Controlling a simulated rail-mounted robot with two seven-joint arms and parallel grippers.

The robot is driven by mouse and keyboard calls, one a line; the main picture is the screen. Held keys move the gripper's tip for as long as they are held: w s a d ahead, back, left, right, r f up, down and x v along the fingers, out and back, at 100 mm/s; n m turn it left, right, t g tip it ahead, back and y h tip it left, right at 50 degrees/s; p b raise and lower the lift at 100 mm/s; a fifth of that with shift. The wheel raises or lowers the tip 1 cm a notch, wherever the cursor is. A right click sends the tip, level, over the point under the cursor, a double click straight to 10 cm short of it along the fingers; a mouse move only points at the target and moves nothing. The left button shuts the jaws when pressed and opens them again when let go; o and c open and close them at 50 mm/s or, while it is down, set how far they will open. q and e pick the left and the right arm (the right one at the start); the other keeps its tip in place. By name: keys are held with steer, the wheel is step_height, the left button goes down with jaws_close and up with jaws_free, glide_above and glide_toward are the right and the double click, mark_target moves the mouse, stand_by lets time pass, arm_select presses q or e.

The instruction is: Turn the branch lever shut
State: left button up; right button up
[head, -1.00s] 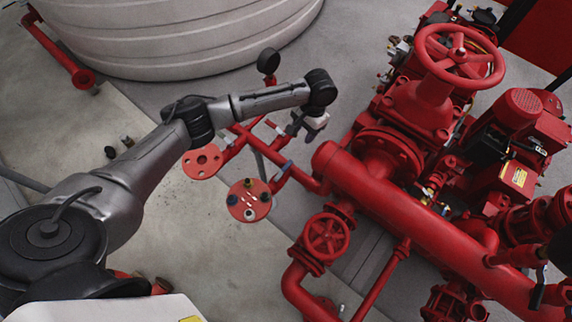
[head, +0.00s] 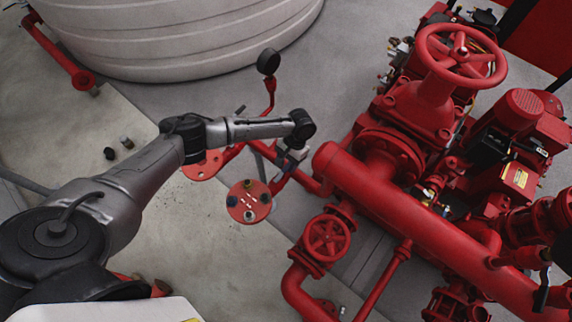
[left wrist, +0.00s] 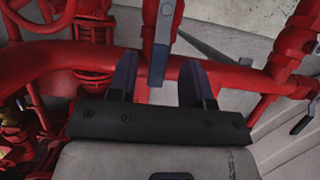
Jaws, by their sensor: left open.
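The branch lever (left wrist: 163,42) shows in the left wrist view as a grey-blue handle on a red branch pipe, lying roughly along that pipe. My left gripper (left wrist: 158,78) is open, with one dark finger on each side of the line of the lever's lower end. The fingers look apart from the handle; I cannot tell how deep it sits between them. In the head view my left gripper (head: 284,168) is over the branch pipework, left of the big red main pipe, and my wrist hides most of the lever there. My right gripper is not in view.
A red handwheel valve (head: 326,237) and the thick main pipe (head: 400,205) stand close on the right. A round red plate with caps (head: 249,202) is just below left of the gripper. A gauge (head: 268,62) rises behind. Another lever (left wrist: 304,121) shows at right in the wrist view.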

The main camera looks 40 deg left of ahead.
arm_select(q)
steer(key=shift+x, duration=0.8)
steer(key=shift+c, duration=0.2)
jaws_close()
